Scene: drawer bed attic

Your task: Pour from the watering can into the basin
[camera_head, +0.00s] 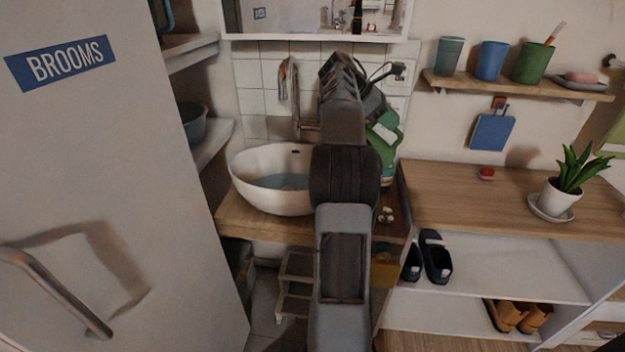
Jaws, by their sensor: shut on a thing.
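The white basin (250,190) sits on the wooden counter left of my arm, with bluish water showing inside. My arm rises through the middle of the picture and covers the basin's right side. My gripper (372,82) is at the far end, high and to the right of the basin. A green vessel with a pale part (386,135), seemingly the watering can, shows just right of my arm. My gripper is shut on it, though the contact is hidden. Its spout and most of its body are hidden, so I cannot tell its tilt.
A faucet (300,125) stands behind the basin, below a mirror (290,18). The broom cabinet door (110,170) fills the left. A shelf with cups (490,62) and a counter with a potted plant (562,195) are right. A small step stool (294,285) stands below.

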